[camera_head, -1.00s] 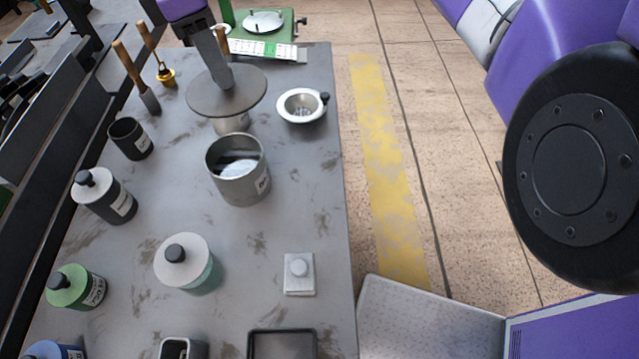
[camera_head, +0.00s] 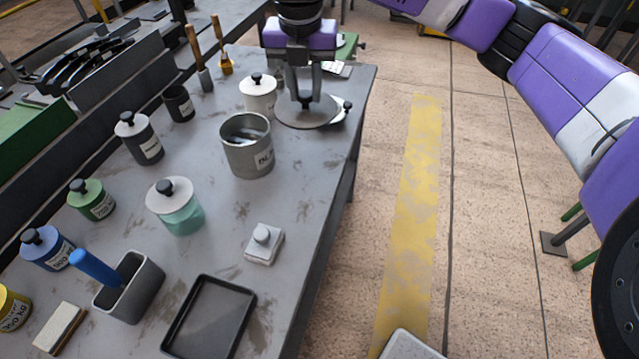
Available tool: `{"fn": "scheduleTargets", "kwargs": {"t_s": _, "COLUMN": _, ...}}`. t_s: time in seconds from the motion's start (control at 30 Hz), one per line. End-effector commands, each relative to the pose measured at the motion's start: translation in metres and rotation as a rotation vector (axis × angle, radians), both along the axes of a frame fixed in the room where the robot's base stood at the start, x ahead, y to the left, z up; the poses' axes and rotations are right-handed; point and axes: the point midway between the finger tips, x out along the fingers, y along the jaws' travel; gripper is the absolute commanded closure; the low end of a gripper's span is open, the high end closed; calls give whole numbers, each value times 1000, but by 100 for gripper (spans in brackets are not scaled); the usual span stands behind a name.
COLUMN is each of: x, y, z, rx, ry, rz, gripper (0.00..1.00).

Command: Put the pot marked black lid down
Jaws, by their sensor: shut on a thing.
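The large grey metal pot (camera_head: 247,158) stands open on the table, with a partly readable label that seems to begin "BLA". Something dark and pale shows inside it. My gripper (camera_head: 305,100) is shut on the knob of a wide, round grey lid (camera_head: 292,118). The lid is flat and roughly level, behind and to the right of the pot, near the table's right edge. I cannot tell whether it touches the table. It hides most of a small white dish (camera_head: 346,108) with a black knob.
A white pot (camera_head: 259,98) with a lid stands just left of the held lid. Several lidded jars line the left side, including a teal one (camera_head: 184,216). A white block (camera_head: 264,243) and black tray (camera_head: 215,318) are nearer. Bare tabletop (camera_head: 305,165) lies right of the open pot.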

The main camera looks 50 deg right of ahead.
Motion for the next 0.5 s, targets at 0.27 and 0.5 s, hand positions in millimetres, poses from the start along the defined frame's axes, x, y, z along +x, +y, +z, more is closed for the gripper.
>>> {"fn": "scheduleTargets", "kwargs": {"t_s": 0.27, "x": 3, "y": -2, "z": -1, "rx": 0, "ry": 1, "rz": 191, "gripper": 100}}
{"fn": "scheduleTargets", "kwargs": {"t_s": 0.5, "x": 3, "y": -2, "z": -44, "rx": 2, "ry": 4, "rz": 206, "gripper": 100}}
